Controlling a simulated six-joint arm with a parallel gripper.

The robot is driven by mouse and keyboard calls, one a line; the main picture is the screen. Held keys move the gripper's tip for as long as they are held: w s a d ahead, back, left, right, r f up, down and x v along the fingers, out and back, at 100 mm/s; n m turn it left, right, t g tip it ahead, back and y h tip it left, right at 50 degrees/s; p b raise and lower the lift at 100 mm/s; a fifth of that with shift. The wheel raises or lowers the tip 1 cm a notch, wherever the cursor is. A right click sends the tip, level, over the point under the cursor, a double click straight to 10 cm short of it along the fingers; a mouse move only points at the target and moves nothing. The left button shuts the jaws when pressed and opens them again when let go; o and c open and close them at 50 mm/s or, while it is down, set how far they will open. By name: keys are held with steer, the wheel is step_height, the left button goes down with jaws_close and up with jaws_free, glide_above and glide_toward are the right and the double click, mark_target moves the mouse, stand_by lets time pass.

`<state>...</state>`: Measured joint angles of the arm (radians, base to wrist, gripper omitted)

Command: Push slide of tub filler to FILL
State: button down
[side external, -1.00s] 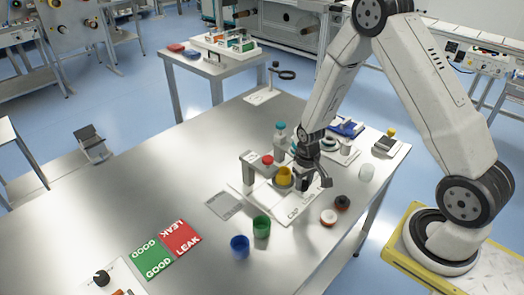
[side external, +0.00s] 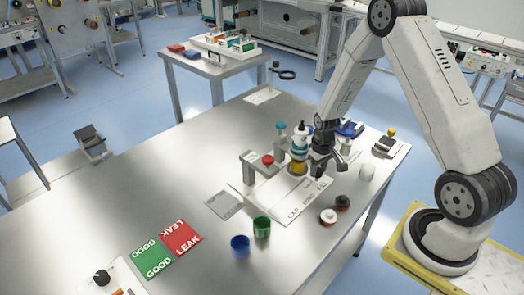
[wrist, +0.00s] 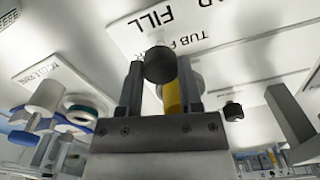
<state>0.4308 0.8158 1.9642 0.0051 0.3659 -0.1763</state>
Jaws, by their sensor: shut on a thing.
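The tub filler is a white base plate (side external: 284,207) with printed lettering, on the steel table. A yellow tub (side external: 298,168) stands on it, directly below a white and teal bottle with a dark top (side external: 299,142) in the side view. My gripper (side external: 323,170) points down just right of the tub, low over the plate. In the wrist view, a dark round knob (wrist: 160,64) sits between the fingers of my gripper (wrist: 160,80), which is shut on it. Part of the yellow tub (wrist: 172,98) shows behind it. The word FILL (wrist: 152,19) is readable on the plate. The slide's body is mostly hidden.
A grey frame with a red knob (side external: 267,160) stands left of the tub. Blue (side external: 240,246) and green (side external: 261,227) cups stand in front. GOOD and LEAK mats (side external: 160,255) lie front left. The table's left side is mostly clear.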

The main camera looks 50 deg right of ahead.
steer(key=shift+d+r, duration=0.1)
steer(key=shift+d, duration=0.25)
steer(key=shift+c, duration=2.2)
jaws_free()
steer(key=shift+o, duration=0.9)
steer(key=shift+a, duration=0.1)
steer(key=shift+r, duration=0.1)
steer(key=shift+r, duration=3.75)
steer(key=s+a+r+n+t, duration=0.1)
steer(key=s+a+r, duration=0.3)
steer(key=a, duration=0.4)
steer(key=s+a+r+n+t, duration=0.1)
steer(key=s+a+r, duration=0.3)
steer(key=a, duration=0.5)
steer(key=shift+r+n+t, duration=0.3)
steer(key=shift+n, duration=0.2)
